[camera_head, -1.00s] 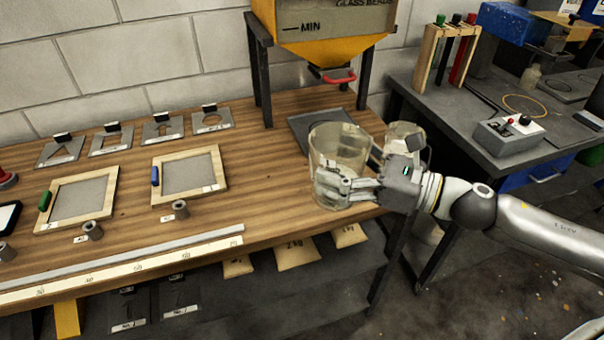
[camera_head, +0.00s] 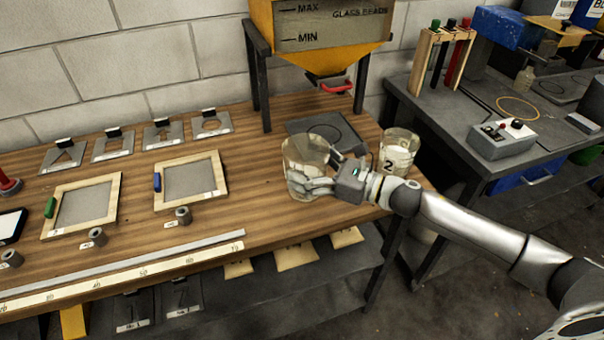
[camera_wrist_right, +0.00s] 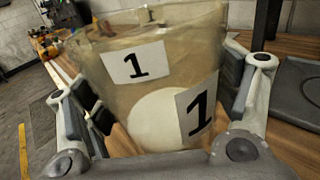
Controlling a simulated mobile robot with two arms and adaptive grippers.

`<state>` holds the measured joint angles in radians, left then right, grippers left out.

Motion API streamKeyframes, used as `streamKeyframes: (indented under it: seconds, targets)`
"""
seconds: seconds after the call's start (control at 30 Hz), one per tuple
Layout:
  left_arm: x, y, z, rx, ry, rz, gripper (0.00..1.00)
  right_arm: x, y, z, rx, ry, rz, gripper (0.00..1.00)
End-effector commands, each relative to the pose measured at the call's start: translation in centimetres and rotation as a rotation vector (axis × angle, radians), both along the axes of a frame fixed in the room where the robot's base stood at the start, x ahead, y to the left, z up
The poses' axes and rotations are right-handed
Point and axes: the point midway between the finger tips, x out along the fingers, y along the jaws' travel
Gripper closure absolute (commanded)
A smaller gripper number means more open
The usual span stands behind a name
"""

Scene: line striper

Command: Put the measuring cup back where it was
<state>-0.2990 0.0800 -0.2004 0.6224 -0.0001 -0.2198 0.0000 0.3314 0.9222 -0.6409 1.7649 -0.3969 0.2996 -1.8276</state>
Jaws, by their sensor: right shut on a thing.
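The clear measuring cup labelled 1 (camera_head: 303,152) is in my right gripper (camera_head: 318,185), whose fingers close around its sides. In the right wrist view the cup (camera_wrist_right: 150,75) fills the middle between the fingers of my right gripper (camera_wrist_right: 165,110); it looks tilted there, and a pale round patch shows through its wall. In the head view it is over the wooden bench (camera_head: 245,212), in front of the dark plate under the hopper. I cannot tell whether its base touches the wood. My left gripper is not in view.
A second clear cup labelled 2 (camera_head: 398,150) stands close to the right of my gripper, near the bench's right end. The yellow hopper (camera_head: 325,55) stands behind on dark legs, above the dark plate (camera_head: 315,125). Wood-framed screens (camera_head: 190,182) lie left; bare wood lies between.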

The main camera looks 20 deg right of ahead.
Motion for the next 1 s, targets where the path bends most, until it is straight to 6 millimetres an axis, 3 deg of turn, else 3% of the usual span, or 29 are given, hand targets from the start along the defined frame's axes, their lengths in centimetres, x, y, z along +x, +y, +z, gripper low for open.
streamKeyframes:
  seconds: [0.37,0.6,1.0]
  targets:
    - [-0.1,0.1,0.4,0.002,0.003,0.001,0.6,1.9,0.4,-2.2,0.001,-0.001,0.001,0.59]
    - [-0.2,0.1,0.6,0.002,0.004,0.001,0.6,1.9,0.4,-5.1,0.002,-0.001,0.001,0.59]
    - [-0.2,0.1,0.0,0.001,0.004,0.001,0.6,1.9,0.4,-5.7,0.001,-0.002,0.002,0.59]
